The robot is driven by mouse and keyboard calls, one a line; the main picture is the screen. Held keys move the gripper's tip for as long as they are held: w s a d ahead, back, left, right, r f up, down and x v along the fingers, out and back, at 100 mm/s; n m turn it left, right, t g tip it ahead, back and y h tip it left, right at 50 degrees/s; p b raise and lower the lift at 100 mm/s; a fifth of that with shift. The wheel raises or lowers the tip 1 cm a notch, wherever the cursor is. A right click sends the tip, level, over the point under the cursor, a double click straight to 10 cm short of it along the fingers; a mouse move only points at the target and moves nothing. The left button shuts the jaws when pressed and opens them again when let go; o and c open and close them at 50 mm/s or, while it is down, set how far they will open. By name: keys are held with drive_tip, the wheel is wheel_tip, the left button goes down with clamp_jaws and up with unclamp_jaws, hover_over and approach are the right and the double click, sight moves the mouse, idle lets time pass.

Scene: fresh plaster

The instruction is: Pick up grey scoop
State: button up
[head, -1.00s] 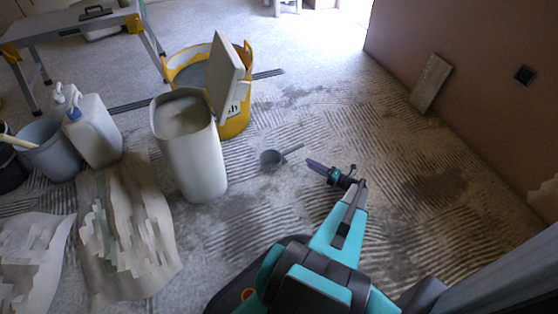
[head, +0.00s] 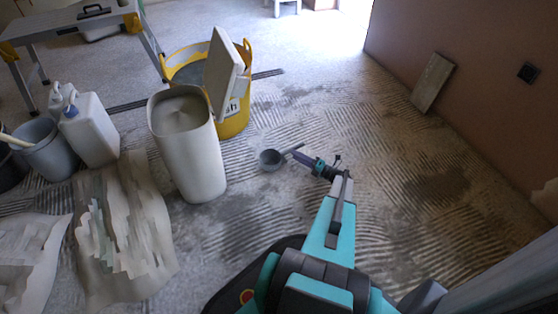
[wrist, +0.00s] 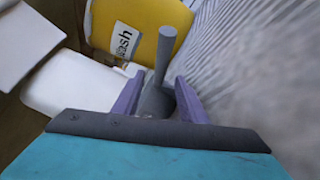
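The grey scoop (head: 270,160) lies on the ridged floor to the right of the tall white bin, its handle pointing up and right in the head view. My gripper (head: 297,156) is low over the floor, its purple fingertips close by the handle. In the wrist view the scoop (wrist: 166,58) shows with its handle pointing up, and its lower part lies between the two spread fingers of my gripper (wrist: 158,84). The fingers look open, one on each side. Contact cannot be made out, and the wrist housing hides part of the scoop.
The tall white bin (head: 195,155) stands left of the scoop. A yellow tub (head: 236,122) with a pale board (head: 222,75) is behind it. A plank (head: 432,83) leans on the right wall. The floor right of my gripper is clear.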

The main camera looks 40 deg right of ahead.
sight(289, 151)
drive_tip(key=shift+w, duration=0.1)
idle(0.3)
drive_tip(key=shift+w+a+f+b, duration=0.1)
drive_tip(key=shift+w+a+b, duration=0.05)
drive_tip(key=shift+w+b, duration=0.45)
drive_tip(key=shift+w+a+b, duration=0.1)
drive_tip(key=shift+w+b, duration=0.4)
drive_tip(key=shift+w, duration=0.1)
drive_tip(key=shift+w+a+b, duration=0.2)
drive_tip(key=shift+w+b, duration=0.35)
drive_tip(key=shift+w, duration=0.75)
drive_tip(key=shift+c, duration=0.3)
clamp_jaws()
